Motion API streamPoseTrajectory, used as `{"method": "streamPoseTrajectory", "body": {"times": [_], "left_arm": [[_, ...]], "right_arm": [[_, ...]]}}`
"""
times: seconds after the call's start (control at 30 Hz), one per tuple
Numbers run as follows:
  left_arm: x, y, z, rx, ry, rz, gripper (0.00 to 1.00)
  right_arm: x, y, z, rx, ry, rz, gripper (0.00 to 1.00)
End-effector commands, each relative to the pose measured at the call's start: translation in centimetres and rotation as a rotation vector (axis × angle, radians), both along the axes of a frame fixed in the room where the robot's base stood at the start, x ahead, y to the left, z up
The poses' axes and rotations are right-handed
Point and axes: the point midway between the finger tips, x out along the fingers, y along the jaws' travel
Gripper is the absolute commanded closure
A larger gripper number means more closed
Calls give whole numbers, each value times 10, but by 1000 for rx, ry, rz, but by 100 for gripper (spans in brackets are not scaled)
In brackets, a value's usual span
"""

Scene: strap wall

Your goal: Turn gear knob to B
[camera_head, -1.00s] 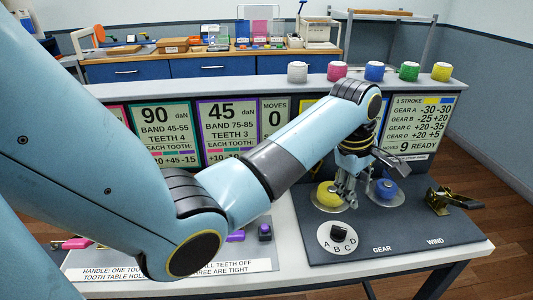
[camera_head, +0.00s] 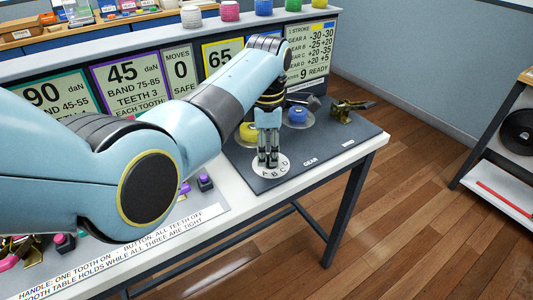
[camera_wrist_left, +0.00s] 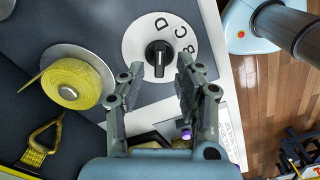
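The gear knob (camera_wrist_left: 158,55) is black and sits on a round white dial (camera_wrist_left: 138,35) lettered around its edge. In the left wrist view D, C and B show; A seems to be behind a finger. The knob's light mark points to the bottom of that view, away from D. My left gripper (camera_wrist_left: 158,76) is open, its fingers on either side of the knob with visible gaps. In the head view my left gripper (camera_head: 268,162) points down over the dial (camera_head: 271,172) and hides the knob. My right gripper is not in view.
A yellow strap roll (camera_head: 249,131) and a blue one (camera_head: 297,115) stand behind the dial on the dark panel. A brass ratchet (camera_head: 347,107) lies at the right. The display wall (camera_head: 185,80) stands behind. The table's front edge is close to the dial.

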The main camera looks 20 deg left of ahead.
Motion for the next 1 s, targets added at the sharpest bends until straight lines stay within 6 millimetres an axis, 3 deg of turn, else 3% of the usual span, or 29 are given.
{"method": "streamPoseTrajectory", "body": {"times": [0.13,0.4,0.67,1.0], "left_arm": [[0,0,-10,0,0,0,66],[0,0,-11,0,-1,0,66],[0,0,-11,0,-1,0,100],[0,0,-10,0,-1,-9,100]], "right_arm": [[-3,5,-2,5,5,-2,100],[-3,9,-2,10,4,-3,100],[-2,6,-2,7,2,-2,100],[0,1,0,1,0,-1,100]]}}
